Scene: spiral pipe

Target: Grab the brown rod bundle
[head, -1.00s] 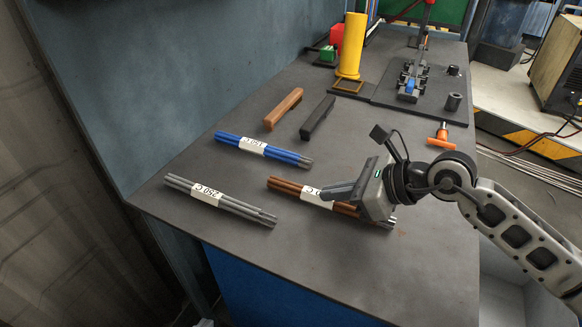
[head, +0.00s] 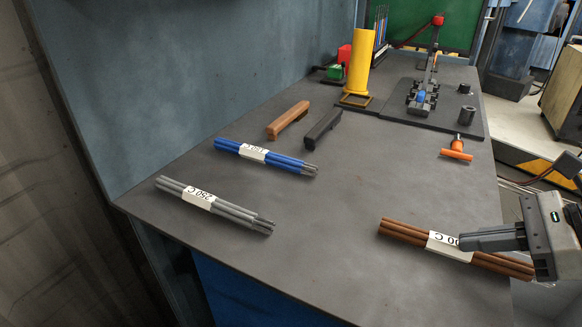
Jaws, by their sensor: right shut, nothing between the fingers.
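The brown rod bundle (head: 403,232) has a white label and is at the lower right in the head view. Its right end reaches past the table's right edge in the picture. I cannot tell whether it rests on the table or is slightly raised. My right gripper (head: 464,242) is over the label, its fingers shut and pointing left. It hides part of the label and the upper side of the bundle. No rod shows between the fingers. My left gripper is not in view.
A blue rod bundle (head: 230,148) and a grey rod bundle (head: 232,212) lie to the left on the table (head: 330,225). Brown (head: 288,120) and black (head: 322,129) bars lie behind. An orange-handled tool (head: 457,150) and a yellow cylinder (head: 356,65) are farther back. The table's middle is clear.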

